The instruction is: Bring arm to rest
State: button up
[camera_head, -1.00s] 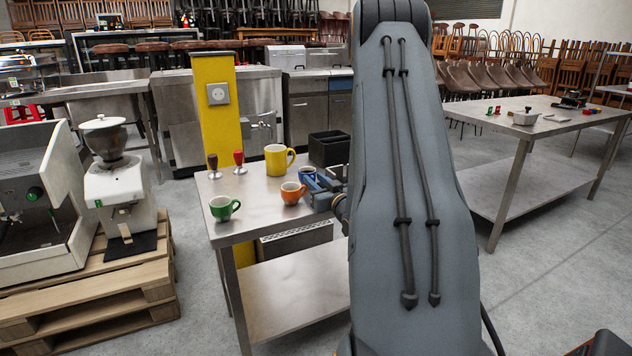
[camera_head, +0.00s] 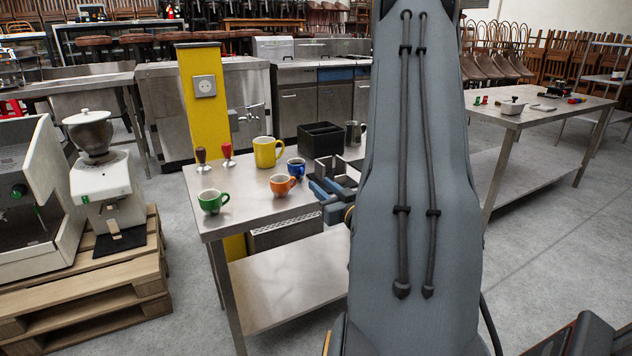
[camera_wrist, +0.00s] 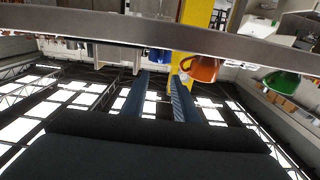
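My arm (camera_head: 418,180) stands upright across the right of the head view and hides part of the table. My gripper (camera_head: 326,188) is at the right front edge of the steel table (camera_head: 240,215), low and to the right of the mugs. In the wrist view, which is upside down, its two blue fingers (camera_wrist: 161,98) stand apart with nothing between them. A blue mug (camera_head: 296,168) stands upright on the table, apart from the gripper. An orange mug (camera_head: 282,186), a green mug (camera_head: 212,202) and a yellow mug (camera_head: 266,152) stand nearby.
A black box (camera_head: 320,140), a metal jug (camera_head: 355,133), a grey metal frame (camera_head: 345,172) and two tampers (camera_head: 227,155) are on the table. A yellow pillar (camera_head: 205,110) stands behind. A grinder (camera_head: 105,185) sits on pallets (camera_head: 90,300) at left. Another table (camera_head: 545,115) is right.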

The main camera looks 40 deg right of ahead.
jog(key=shift+s, duration=0.4)
jog(key=a+n+g+y+p, duration=0.2)
jog(key=a+g+p, duration=0.55)
jog(key=a, duration=0.85)
jog(key=s+a+r+g+y+p, duration=0.1)
jog(key=s+a+r+g, duration=0.3)
jog(key=s+a, duration=0.5)
jog(key=s+a+r+g+y+p, duration=0.1)
jog(key=s+a+r+g, duration=0.3)
jog(key=s+a, duration=0.6)
jog(key=shift+r+n+g+p, duration=0.15)
jog(key=shift+n+g+p, duration=0.25)
jog(key=shift+g+p, duration=0.6)
